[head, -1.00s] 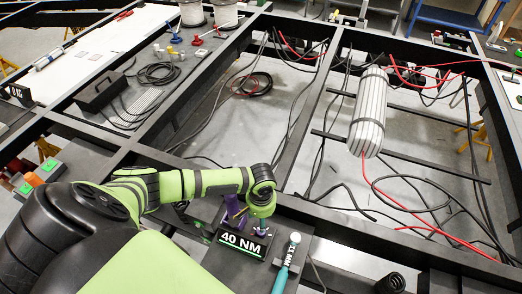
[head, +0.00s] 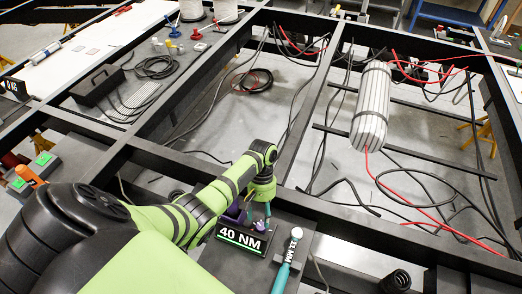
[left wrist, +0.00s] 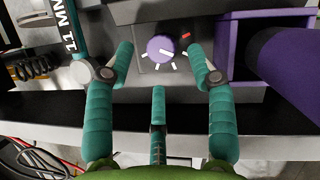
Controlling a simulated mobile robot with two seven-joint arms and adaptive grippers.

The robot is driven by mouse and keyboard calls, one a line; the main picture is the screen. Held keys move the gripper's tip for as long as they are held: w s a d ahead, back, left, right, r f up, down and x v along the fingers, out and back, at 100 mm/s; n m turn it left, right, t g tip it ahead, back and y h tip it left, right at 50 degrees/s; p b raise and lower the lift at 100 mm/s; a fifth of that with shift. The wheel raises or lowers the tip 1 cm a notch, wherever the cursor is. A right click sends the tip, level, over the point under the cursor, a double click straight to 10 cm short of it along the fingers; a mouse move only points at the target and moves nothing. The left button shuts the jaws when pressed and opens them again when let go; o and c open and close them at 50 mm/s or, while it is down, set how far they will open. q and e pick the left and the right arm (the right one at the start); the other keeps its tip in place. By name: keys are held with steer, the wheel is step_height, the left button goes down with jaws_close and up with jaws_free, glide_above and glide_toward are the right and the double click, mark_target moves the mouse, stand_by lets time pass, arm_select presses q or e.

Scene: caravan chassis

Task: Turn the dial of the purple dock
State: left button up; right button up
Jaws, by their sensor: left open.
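The purple dock (left wrist: 222,62) shows at the right of the left wrist view, with a purple cylinder in front of it. Beside it on a grey panel is its round purple dial (left wrist: 160,47), with a white pointer line, white tick marks around it and one red mark at the upper right. My left gripper (left wrist: 160,62) is open, its teal fingers on either side of the dial and a third finger below; I see gaps to the dial. In the head view the dock (head: 235,211) is partly hidden behind my left gripper (head: 259,212), and the dial cannot be made out. My right gripper is not in view.
A "40 NM" sign (head: 240,239) stands in front of the dock. A teal "11 MM" tool (head: 287,262) lies to its right. A black coil spring (head: 396,281) is farther right. Black frame beams, cables and a striped tank (head: 371,110) lie beyond.

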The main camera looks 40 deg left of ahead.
mark_target(261, 226)
arm_select(q)
steer(key=shift+x, duration=2)
steer(key=shift+a, duration=0.1)
steer(key=c, duration=1.1)
